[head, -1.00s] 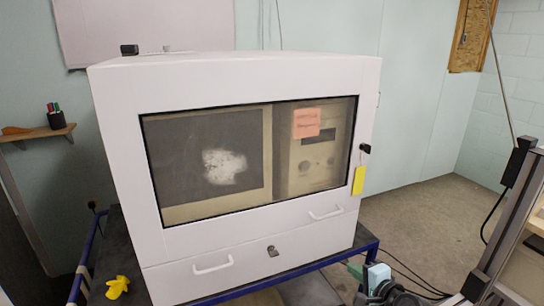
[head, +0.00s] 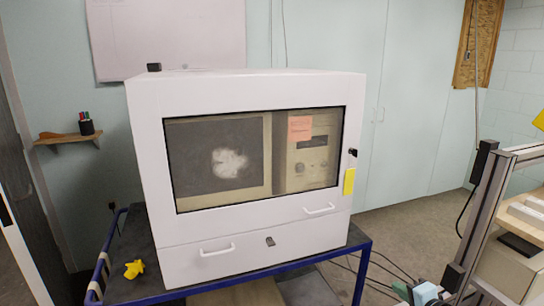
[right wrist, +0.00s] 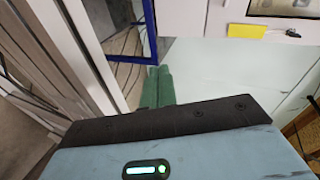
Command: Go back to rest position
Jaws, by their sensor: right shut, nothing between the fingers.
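My right gripper (head: 400,288) is at the bottom right edge of the head view, partly cut off, with a light blue body and green fingers. In the right wrist view its green fingers (right wrist: 157,87) are together, with nothing between them. It is in front of and to the right of a white cabinet (head: 240,227), apart from it. My left gripper is in neither current view.
The cabinet, with a dark window and closed drawer, stands on a blue-framed cart (head: 365,262). A yellow object (head: 134,269) lies on the cart's left. A metal-framed bench (head: 480,215) stands at right. Floor shows between cart and bench.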

